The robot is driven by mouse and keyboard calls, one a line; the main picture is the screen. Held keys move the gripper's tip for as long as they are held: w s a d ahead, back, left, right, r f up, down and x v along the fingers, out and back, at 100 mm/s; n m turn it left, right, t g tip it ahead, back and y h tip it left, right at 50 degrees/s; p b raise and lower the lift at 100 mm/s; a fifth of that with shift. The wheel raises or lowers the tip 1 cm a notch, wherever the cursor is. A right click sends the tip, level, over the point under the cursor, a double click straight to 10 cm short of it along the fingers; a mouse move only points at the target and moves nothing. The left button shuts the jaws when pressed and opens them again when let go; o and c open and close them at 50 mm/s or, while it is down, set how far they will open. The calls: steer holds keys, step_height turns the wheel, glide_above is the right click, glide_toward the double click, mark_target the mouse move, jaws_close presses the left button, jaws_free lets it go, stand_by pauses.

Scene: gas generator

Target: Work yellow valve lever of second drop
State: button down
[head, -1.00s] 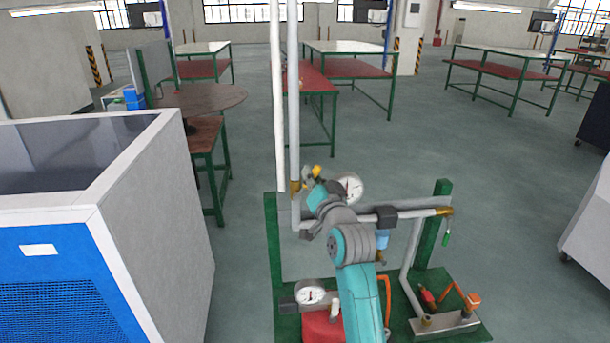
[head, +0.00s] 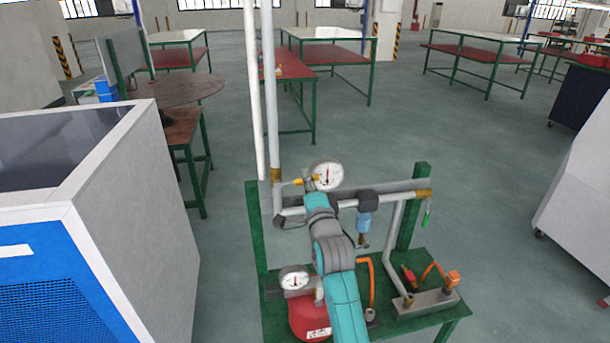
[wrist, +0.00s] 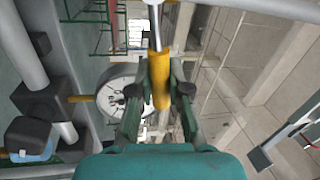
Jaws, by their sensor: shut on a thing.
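The yellow valve lever (wrist: 160,86) runs up the middle of the wrist view, with a grey metal rod at its far end. My gripper (wrist: 163,72) has its dark green fingers on both sides of the lever and is shut on it. In the head view my arm ends at the pipework just below a round gauge (head: 326,174). A small yellow part (head: 313,180) shows just left of the gauge there; I cannot tell whether it is the lever or a fitting. My arm hides the fingers and the valve body in that view.
A horizontal grey pipe (head: 395,201) runs right to a brass end with a hanging green lever (head: 426,218). A blue filter bowl (head: 363,222) hangs close to my arm. A lower gauge (head: 294,279) and a red tank (head: 309,318) stand on the green stand. Open floor lies beyond.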

steer(key=shift+d+f+m+h, duration=0.1)
steer(key=shift+f+m+h, duration=0.2)
steer(key=shift+f+m, duration=0.6)
steer(key=shift+r+m, duration=0.15)
steer(key=shift+m, duration=0.15)
steer(key=c, duration=1.1)
jaws_free()
steer(key=v, duration=1.2)
